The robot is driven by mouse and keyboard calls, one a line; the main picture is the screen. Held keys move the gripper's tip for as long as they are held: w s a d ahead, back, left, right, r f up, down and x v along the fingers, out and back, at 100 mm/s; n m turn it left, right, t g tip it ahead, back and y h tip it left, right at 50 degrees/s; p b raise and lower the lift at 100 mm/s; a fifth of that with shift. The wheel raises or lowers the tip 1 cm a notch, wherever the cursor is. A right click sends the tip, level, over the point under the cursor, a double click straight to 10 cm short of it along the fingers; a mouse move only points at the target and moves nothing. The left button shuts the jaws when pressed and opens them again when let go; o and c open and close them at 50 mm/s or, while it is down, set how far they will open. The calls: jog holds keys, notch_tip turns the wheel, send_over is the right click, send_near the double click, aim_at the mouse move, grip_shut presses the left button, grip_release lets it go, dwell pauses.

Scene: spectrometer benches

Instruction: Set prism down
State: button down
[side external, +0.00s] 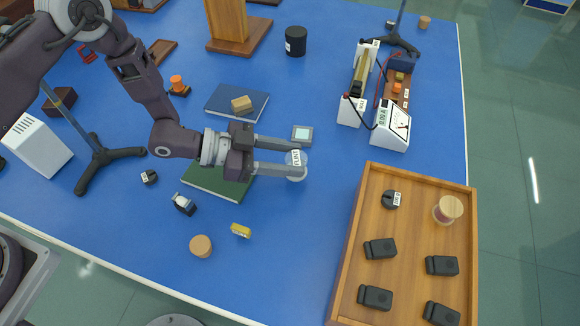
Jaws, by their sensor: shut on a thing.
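The clear prism (297,163) carries a white label that seems to read "FLINT". My gripper (301,157) reaches in from the left, with its two fingers on either side of the prism and shut on it. The prism is over the blue table top, just below a small grey square plate (302,135) in the picture. I cannot tell whether its underside touches the table. The fingers hide part of its edges.
A wooden tray (356,235) with several black pieces and a cork-lidded jar (447,209) stands at lower right. A white meter (392,127) is at upper right. A green book (222,181) lies below my gripper. Blue table between the prism and tray is clear.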

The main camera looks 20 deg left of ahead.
jog(key=shift+f, duration=1.45)
jog(key=shift+f, duration=0.15)
jog(key=c, duration=0.8)
grip_release()
jog(key=v, duration=0.2)
jog(key=shift+s+a+r, duration=0.1)
jog(key=shift+a+r, duration=0.1)
jog(key=shift+a, duration=0.1)
notch_tip(320, 180, up, 7)
jog(key=shift+r, duration=0.15)
jog(key=shift+s+a, duration=0.1)
jog(key=shift+a, duration=0.05)
